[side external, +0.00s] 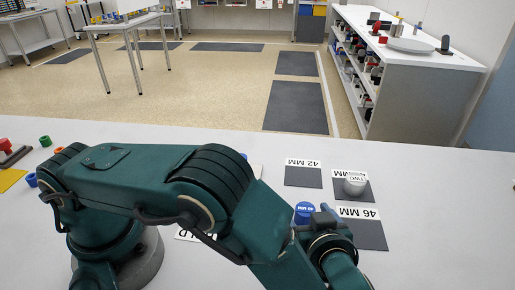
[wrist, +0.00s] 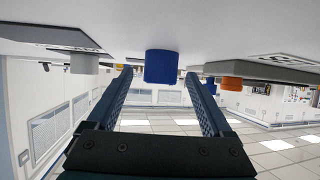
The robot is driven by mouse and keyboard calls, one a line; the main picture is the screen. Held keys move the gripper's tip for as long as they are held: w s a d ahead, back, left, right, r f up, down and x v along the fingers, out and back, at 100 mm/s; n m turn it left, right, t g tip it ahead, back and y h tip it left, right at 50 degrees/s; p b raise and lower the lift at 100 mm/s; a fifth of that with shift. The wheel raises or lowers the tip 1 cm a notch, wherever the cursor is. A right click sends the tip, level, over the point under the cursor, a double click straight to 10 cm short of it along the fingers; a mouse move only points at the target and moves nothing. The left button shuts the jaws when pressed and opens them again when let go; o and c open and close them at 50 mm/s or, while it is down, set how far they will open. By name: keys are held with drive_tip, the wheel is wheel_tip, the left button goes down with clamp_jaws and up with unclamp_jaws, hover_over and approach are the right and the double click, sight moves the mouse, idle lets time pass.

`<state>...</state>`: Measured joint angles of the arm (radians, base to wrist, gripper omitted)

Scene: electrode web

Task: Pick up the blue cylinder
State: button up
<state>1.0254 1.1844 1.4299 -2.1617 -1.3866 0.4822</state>
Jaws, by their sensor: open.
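The blue cylinder (side external: 306,210) stands on the white table just beyond my arm in the side view, with pale lettering on its top; its lower part is partly hidden by my arm. In the wrist view, which looks upside down, the blue cylinder (wrist: 161,66) lies straight ahead, lined up with the gap between my fingertips. My gripper (wrist: 160,76) is open, with one finger on each side of that gap and nothing clearly held. I cannot tell whether the fingers reach alongside the cylinder. In the side view my gripper is mostly hidden by my arm.
Dark square pads labelled 42 MM (side external: 303,178) and 46 MM (side external: 370,235) lie close by. A whitish cylinder (side external: 355,184) stands on another pad between them. An orange piece (wrist: 232,83) shows right of the fingers in the wrist view.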

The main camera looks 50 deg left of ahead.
drive_tip(key=shift+w+a+f, duration=0.35)
drive_tip(key=shift+a, duration=0.15)
clamp_jaws()
